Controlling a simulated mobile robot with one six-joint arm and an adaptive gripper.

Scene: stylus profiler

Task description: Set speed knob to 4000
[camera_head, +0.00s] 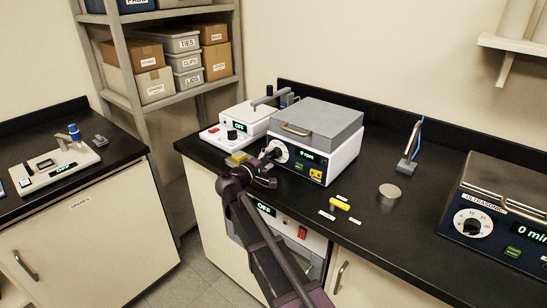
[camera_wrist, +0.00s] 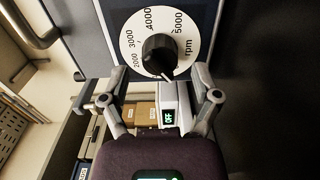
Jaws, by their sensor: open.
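The speed knob (camera_wrist: 159,56) is black and round on a white dial with 2000, 3000, 4000, 5000 and "rpm" printed around it. Its white pointer line points to the bottom of the wrist picture, away from the 4000 mark, which is at the top. In the head view, the dial (camera_head: 279,151) is on the front of a white machine (camera_head: 343,158) with a grey lid, whose display reads 0 rpm. My gripper (camera_wrist: 160,78) is open and empty, its fingertips either side of the knob's lower edge; contact cannot be told. It also shows in the head view (camera_head: 268,166).
A yellow block (camera_head: 236,158) lies left of my gripper. A small yellow item (camera_head: 340,205) with white labels, a metal disc (camera_head: 390,191) and an ultrasonic bath (camera_head: 500,205) are to the right. A white device (camera_head: 242,118) stands behind left. The counter (camera_head: 400,230) is clear between them.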

